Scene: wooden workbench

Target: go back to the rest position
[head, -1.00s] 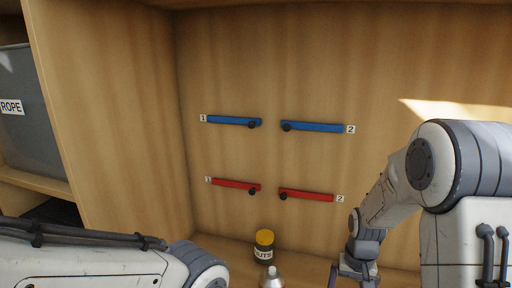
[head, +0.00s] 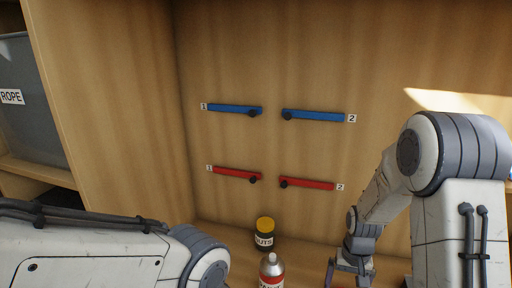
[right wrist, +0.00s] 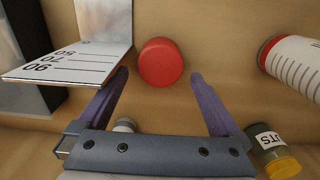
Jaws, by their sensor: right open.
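My right gripper (head: 350,274) is low at the right in the head view, by the foot of the wooden back panel. In the right wrist view my right gripper (right wrist: 160,80) has its two purple-grey fingers spread wide, with nothing held between them. A red round object (right wrist: 160,62) shows beyond and between the fingertips; I cannot tell how far off it is. My left arm comes in at the lower left of the head view, but its gripper is out of the picture.
A yellow-lidded jar (head: 264,235) and a silver-topped bottle (head: 271,270) stand left of my right gripper. Blue bars (head: 315,116) and red bars (head: 308,184) are on the panel. A grey ROPE bin (head: 30,125) is left. A white numbered plate (right wrist: 60,65) is near the right fingers.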

